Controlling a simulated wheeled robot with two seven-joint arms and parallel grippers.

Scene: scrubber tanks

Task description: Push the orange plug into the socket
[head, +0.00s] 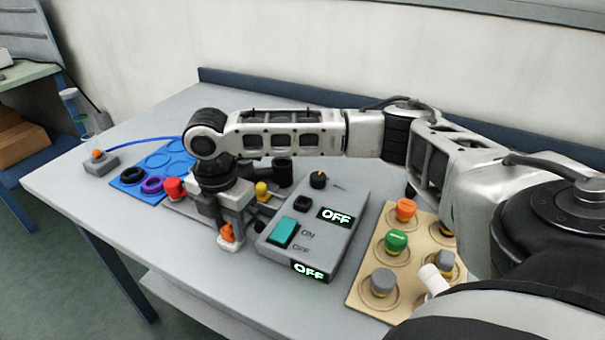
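An orange piece (228,233), which looks like the plug, shows at the front edge of the grey plate, on or just above a small pale base. My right gripper (224,222) points down directly over it, its fingers close around or just above its top. The gap between the fingers is hidden, so I cannot tell whether they grip it. Another orange piece (97,154) sits on a small grey block (101,164) at the far left. A blue cable (150,142) runs from there to behind my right arm. I cannot make out the socket opening. My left gripper is not in view.
A grey switch box (330,238) with a teal rocker and OFF displays stands close right of the gripper. A tan board (360,283) with several coloured knobs lies beyond it. A blue mat (128,186) with rings and a red knob (174,189) are to the left.

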